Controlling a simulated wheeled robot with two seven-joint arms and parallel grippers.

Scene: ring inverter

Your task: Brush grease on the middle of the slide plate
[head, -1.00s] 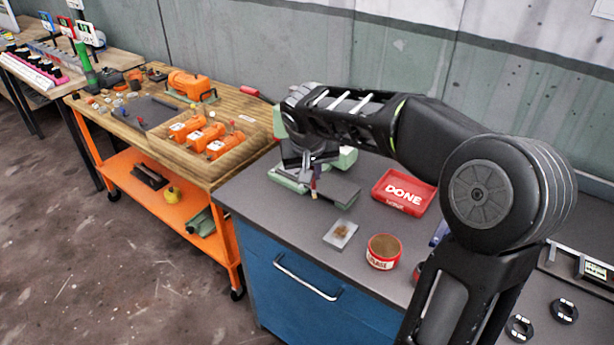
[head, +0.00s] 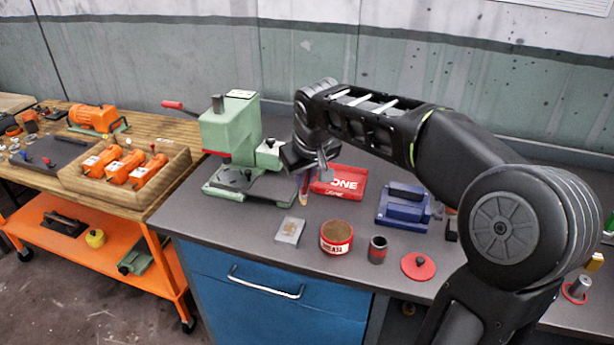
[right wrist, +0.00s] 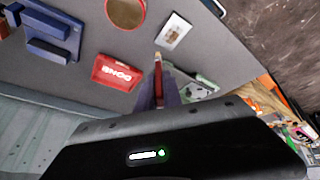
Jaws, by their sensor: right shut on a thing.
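My right gripper (head: 314,172) is shut on a brush (head: 303,187) with a reddish handle and a pale tip, held tip down. In the right wrist view the brush (right wrist: 158,68) points away from the jaws. The green press (head: 230,135) stands to the left, with a dark flat plate (head: 272,189), seemingly the slide plate, reaching right from its base. The brush tip is near this plate's right end; I cannot tell if it touches anything. The red grease tin (head: 337,238) stands open in front of the gripper, also in the right wrist view (right wrist: 125,12). My left gripper is not in view.
A small light plate with a brown patch (head: 290,231) lies left of the tin. The red DONE tray (head: 345,172) is behind the brush. A blue block (head: 403,205), a dark cup (head: 377,250) and a red disc (head: 418,266) are to the right.

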